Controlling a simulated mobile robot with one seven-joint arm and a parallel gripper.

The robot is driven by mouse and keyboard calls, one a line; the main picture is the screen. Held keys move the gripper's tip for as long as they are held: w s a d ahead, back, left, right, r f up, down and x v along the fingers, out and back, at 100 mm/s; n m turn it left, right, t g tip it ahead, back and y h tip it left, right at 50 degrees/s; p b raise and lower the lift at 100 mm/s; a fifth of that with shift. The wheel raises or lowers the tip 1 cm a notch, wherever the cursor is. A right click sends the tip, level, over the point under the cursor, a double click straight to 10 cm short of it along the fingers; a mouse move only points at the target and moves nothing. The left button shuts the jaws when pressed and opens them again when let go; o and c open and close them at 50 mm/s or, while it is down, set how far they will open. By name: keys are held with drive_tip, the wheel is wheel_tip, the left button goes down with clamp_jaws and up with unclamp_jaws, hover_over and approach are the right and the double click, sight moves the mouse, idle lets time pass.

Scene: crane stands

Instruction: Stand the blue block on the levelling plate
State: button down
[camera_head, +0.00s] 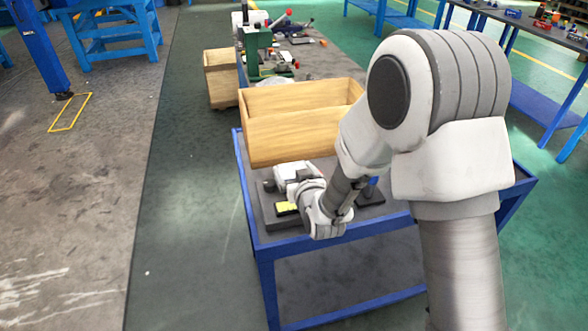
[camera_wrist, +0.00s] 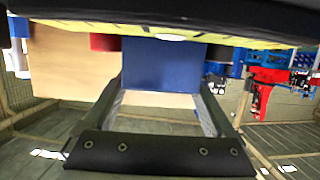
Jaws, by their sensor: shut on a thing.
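In the wrist view, the blue block (camera_wrist: 164,65) shows as a flat blue face between the two fingers of my gripper (camera_wrist: 163,82), which is shut on it. The block's upper part is hidden by a dark, yellow-edged shape across the top. In the head view, the white end of my arm (camera_head: 322,215) is low over the near left part of the table. The block in the grip cannot be made out there. A dark grey slab (camera_head: 265,212) lies under and beside my wrist; I cannot tell whether it is the levelling plate.
A blue-framed table (camera_head: 262,246) stands ahead. An open wooden box (camera_head: 290,137) sits on it behind my wrist. A yellow patch (camera_head: 287,208) shows on the slab. A small blue thing (camera_head: 373,181) and a dark flat piece (camera_head: 371,198) are partly hidden right of my wrist.

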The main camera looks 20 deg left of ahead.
drive_tip(key=shift+f+b, duration=0.5)
drive_tip(key=shift+b, duration=0.15)
drive_tip(key=shift+c, duration=0.2)
unclamp_jaws()
drive_tip(key=shift+o, duration=0.2)
drive_tip(key=shift+f, duration=0.1)
drive_tip(key=shift+s, duration=0.1)
